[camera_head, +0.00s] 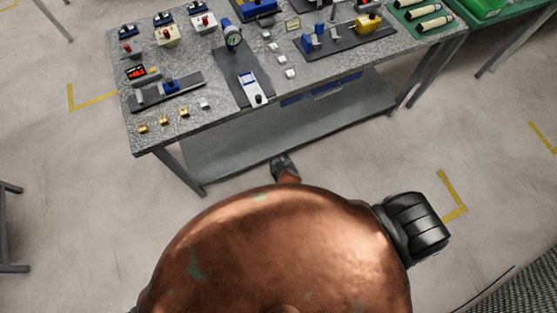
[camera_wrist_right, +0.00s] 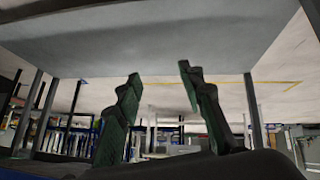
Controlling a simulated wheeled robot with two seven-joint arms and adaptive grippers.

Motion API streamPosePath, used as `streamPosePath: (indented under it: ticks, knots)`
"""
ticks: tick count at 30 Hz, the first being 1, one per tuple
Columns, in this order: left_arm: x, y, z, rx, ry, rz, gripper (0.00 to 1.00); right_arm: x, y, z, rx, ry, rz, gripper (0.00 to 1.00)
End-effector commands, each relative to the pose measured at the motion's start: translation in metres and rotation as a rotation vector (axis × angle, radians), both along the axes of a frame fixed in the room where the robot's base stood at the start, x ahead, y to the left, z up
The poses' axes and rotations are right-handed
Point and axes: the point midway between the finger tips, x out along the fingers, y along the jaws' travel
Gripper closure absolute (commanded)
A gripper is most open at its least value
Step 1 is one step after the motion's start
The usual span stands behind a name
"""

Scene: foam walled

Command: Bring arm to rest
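My right gripper (camera_head: 281,160) shows small and dark in the head view, just past the edge of a large copper-coloured part that fills the lower middle. It appears in front of the workbench's lower shelf (camera_head: 225,151). In the right wrist view its two dark green fingers (camera_wrist_right: 160,72) stand apart with nothing between them, so it is open and empty. My left gripper is not in view. The copper part and the black ridged piece beside it hide much of the floor and the arm.
The workbench (camera_head: 205,125) carries fixtures, a dial gauge (camera_head: 233,40), switch boxes and small blocks. A green-topped table (camera_head: 445,28) stands at the right. A grey surface (camera_wrist_right: 150,45) spans the upper right wrist view. Floor left of the bench (camera_head: 70,160) is clear.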

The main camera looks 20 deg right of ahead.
Motion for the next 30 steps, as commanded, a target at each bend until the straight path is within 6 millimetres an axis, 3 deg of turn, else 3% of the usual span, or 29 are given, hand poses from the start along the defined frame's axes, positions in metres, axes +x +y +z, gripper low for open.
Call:
streamPosePath:
  ticks: [13,17,20,23,27,30]
  knots:
    - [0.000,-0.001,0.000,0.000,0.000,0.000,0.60,-0.001,0.000,-0.002,0.000,0.003,0.001,0.64]
    - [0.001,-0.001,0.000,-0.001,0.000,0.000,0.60,-0.017,-0.009,-0.031,-0.002,0.052,0.012,0.64]
    - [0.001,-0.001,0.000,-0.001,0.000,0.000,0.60,-0.047,-0.024,-0.077,-0.002,0.129,0.029,0.64]
    - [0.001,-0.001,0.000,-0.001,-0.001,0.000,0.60,-0.091,-0.043,-0.131,0.008,0.223,0.046,0.64]
    - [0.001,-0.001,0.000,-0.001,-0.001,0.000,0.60,-0.165,-0.071,-0.197,0.033,0.343,0.055,0.64]
    - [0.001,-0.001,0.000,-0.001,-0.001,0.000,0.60,-0.225,-0.090,-0.235,0.054,0.420,0.049,0.64]
